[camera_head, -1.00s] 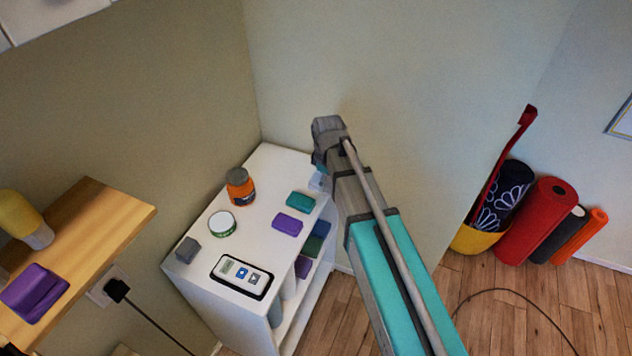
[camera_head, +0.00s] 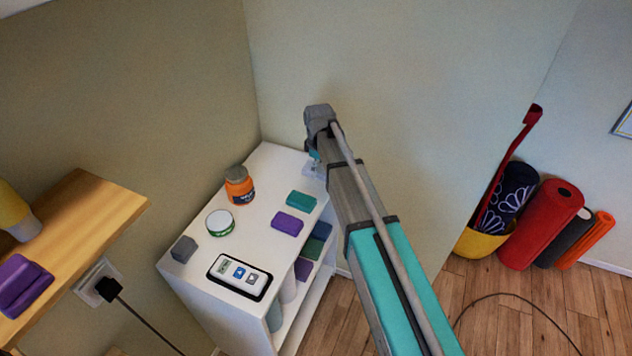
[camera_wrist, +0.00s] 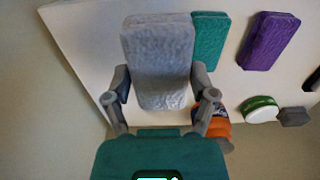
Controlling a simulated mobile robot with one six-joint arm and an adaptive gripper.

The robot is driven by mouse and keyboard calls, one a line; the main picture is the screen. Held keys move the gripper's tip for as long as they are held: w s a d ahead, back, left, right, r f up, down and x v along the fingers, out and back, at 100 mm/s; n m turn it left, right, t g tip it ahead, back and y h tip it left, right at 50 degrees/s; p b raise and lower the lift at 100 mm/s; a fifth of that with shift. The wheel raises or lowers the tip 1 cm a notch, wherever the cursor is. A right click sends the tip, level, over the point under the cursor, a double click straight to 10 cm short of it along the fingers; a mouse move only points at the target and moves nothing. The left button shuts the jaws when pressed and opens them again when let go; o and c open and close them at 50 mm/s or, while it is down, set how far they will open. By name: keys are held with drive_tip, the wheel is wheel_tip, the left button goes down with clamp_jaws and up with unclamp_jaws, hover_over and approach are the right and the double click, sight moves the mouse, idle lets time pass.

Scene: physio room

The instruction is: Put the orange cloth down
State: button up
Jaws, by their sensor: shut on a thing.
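My gripper (camera_wrist: 163,97) is shut on a folded, towel-like cloth (camera_wrist: 160,50). The cloth looks pale grey-blue, not orange, and no orange cloth shows in either view. In the wrist view it sits between both fingers, over the white cabinet top (camera_wrist: 85,50), beside a teal folded cloth (camera_wrist: 208,38). I cannot tell whether it touches the top. In the head view my gripper (camera_head: 314,160) is at the back right of the cabinet top (camera_head: 190,221), and my arm hides much of it.
The cabinet top also holds a purple cloth (camera_head: 287,223), an orange jar (camera_head: 239,186), a round tin (camera_head: 220,222), a grey block (camera_head: 184,248) and a white device (camera_head: 239,276). Walls stand close behind. Rolled mats (camera_head: 541,223) stand on the floor at right.

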drive_tip(key=b, duration=0.4)
hover_over(314, 184)
drive_tip(key=shift+s+d+f, duration=0.1)
drive_tip(key=shift+s+f, duration=0.1)
drive_tip(key=shift+f, duration=1.05)
drive_tip(key=shift+s+d+f, duration=0.1)
drive_tip(key=shift+s+f, duration=0.1)
drive_tip(key=shift+f, duration=1)
drive_tip(key=shift+w+a+f+b, duration=0.1)
drive_tip(key=shift+w+f+b, duration=0.2)
drive_tip(key=shift+f+b, duration=0.2)
drive_tip(key=shift+w+f+b, duration=0.1)
drive_tip(key=shift+f+b, duration=0.2)
drive_tip(key=shift+b, duration=0.1)
drive_tip(key=shift+f+b, duration=1.2)
drive_tip(key=shift+f, duration=0.2)
drive_tip(key=o, duration=0.9)
drive_tip(key=shift+r, duration=0.1)
